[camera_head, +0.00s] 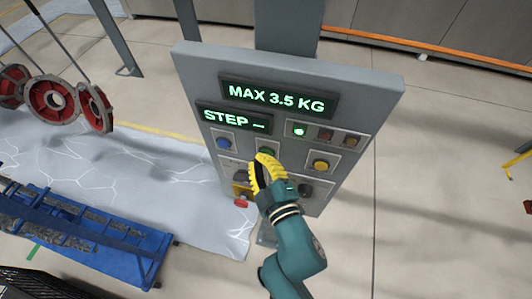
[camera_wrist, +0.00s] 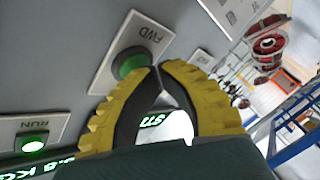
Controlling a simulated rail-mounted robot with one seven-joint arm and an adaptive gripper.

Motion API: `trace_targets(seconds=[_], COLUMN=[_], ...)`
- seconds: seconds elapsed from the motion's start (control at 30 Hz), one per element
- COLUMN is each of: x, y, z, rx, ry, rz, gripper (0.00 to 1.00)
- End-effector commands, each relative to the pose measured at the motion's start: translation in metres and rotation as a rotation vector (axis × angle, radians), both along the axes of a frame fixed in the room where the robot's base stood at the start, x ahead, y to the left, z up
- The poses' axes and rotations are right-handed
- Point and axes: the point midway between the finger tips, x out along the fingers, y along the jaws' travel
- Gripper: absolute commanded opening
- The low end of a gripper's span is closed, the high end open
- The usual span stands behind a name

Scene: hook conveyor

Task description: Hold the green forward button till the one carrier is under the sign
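The green forward button (camera_wrist: 131,63), labelled FWD, sits in a dark ring on a light plate in the wrist view. In the head view its green top (camera_head: 265,152) shows just above my gripper (camera_head: 262,162). My gripper's yellow fingers are shut and empty, with their tips (camera_wrist: 160,71) together beside the button's edge; I cannot tell whether they touch it. Red-and-black wheel-shaped loads (camera_head: 53,97) hang on hooks at the far left. I cannot tell which carrier or which sign is meant.
The grey control panel (camera_head: 364,92) reads MAX 3.5 KG and STEP –. It carries a lit green lamp (camera_head: 299,131), labelled RUN in the wrist view, a blue button (camera_head: 223,143), a yellow button (camera_head: 320,164) and a red button (camera_head: 241,203). A blue frame (camera_head: 150,262) stands lower left.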

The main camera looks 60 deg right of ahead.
Motion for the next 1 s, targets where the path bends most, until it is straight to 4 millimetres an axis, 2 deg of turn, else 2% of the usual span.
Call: trace_targets(seconds=[0.33,0.67,1.0], x=[-0.005,-0.006,-0.015], y=[0.015,0.017,0.048], z=[-0.002,-0.001,-0.003], rx=[0.000,0.000,0.000], ry=[0.000,0.000,0.001], rz=[0.001,0.001,0.004], gripper=[0.00,0.00,0.00])
